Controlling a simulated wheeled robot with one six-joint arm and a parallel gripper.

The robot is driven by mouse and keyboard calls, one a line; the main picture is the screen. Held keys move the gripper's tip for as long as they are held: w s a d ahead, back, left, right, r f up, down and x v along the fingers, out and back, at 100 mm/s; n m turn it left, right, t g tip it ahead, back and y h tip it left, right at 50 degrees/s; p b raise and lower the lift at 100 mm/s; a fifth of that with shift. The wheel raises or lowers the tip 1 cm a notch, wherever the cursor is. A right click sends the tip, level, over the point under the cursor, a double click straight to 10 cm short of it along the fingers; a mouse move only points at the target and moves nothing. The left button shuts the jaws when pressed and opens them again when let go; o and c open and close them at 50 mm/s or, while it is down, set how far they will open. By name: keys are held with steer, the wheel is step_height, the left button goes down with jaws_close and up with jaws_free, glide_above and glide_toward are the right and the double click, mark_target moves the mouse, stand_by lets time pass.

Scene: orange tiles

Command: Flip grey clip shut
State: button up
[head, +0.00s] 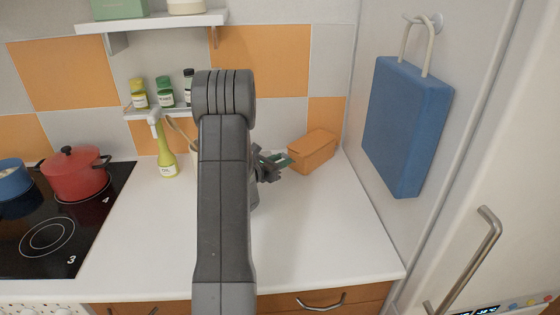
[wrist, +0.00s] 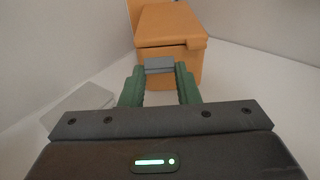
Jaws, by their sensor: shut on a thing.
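An orange lidded box (head: 313,152) sits on the white counter near the back right corner. Its lid looks closed. In the wrist view the box (wrist: 171,58) is straight ahead, and the grey clip (wrist: 158,64) is on its near face, below the lid seam. My gripper (wrist: 160,78) has its green fingers on either side of the clip, shut on it at the fingertips. In the head view my gripper (head: 283,161) is at the left end of the box, partly hidden by my arm. The clip cannot be made out there.
A yellow-green bottle (head: 167,150) stands left of my arm. A red pot (head: 75,174) is on the black stove (head: 50,240). A blue board (head: 405,125) hangs on the right wall. The front right counter (head: 320,240) is clear.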

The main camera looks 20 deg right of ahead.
steer(key=r+y+p, duration=0.1)
steer(key=r+g+y+p, duration=0.1)
steer(key=shift+w+d+p, duration=0.2)
steer(key=shift+d+p, duration=0.15)
steer(key=y+p, duration=0.1)
steer(key=p, duration=0.2)
steer(key=shift+w+d+r+g+y, duration=0.2)
steer(key=shift+d+r+g+y, duration=0.1)
steer(key=shift+r+g+y, duration=0.1)
steer(key=p, duration=0.1)
steer(key=y+p, duration=0.1)
steer(key=p, duration=0.1)
steer(key=shift+w+d+g, duration=0.15)
steer(key=shift+d+g, duration=0.2)
steer(key=shift+g, duration=0.05)
steer(key=shift+y, duration=0.3)
steer(key=shift+f, duration=0.1)
steer(key=o, duration=1)
steer(key=shift+a, duration=0.1)
steer(key=b+v, duration=0.1)
steer(key=v, duration=1.2)
steer(key=shift+a+r+b, duration=0.2)
steer(key=shift+r+b, duration=0.05)
steer(key=shift+b, duration=0.15)
